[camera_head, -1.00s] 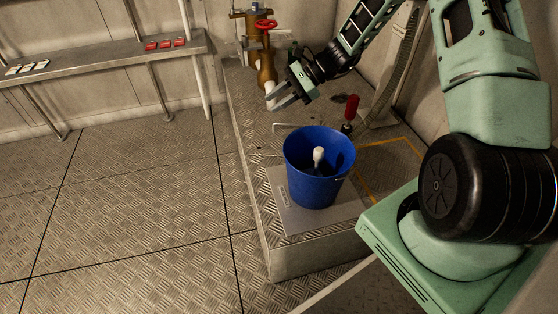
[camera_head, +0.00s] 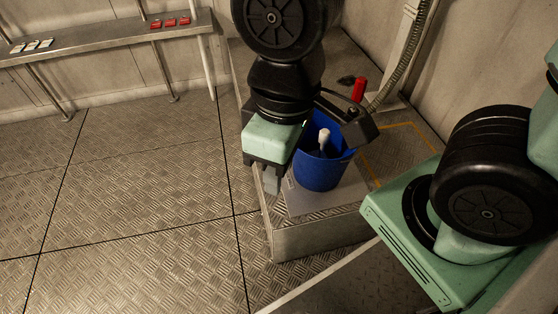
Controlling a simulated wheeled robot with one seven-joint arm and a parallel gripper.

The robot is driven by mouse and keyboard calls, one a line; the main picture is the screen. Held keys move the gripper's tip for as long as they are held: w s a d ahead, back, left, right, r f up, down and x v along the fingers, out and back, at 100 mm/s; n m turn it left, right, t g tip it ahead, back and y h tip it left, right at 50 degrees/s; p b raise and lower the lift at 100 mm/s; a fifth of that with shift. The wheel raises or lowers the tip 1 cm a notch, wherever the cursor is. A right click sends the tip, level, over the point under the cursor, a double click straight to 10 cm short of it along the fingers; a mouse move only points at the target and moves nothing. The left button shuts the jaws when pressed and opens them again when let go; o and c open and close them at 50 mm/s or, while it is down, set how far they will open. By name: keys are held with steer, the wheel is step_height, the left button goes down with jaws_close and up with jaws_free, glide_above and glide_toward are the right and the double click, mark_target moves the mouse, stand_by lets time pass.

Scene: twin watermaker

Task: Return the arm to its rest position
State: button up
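The finger gap is not clear from this angle. The bucket stands upright on a grey plate (camera_head: 318,204) on the raised metal platform. A white-tipped object (camera_head: 323,136) sticks up inside it. My wrist covers part of the bucket's rim. The valve and pipe seen earlier are hidden behind my arm.
A red-handled item (camera_head: 358,90) stands behind the bucket on the platform (camera_head: 300,240). A hose (camera_head: 408,60) runs along the right wall. A shelf (camera_head: 100,42) at the back left bears several red and white items. The floor (camera_head: 130,200) at left is clear.

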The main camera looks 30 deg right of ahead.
step_height(320, 180, up, 38)
steer(key=p, duration=3.8)
steer(key=shift+r, duration=0.25)
steer(key=shift+f, duration=0.1)
steer(key=shift+w, duration=0.1)
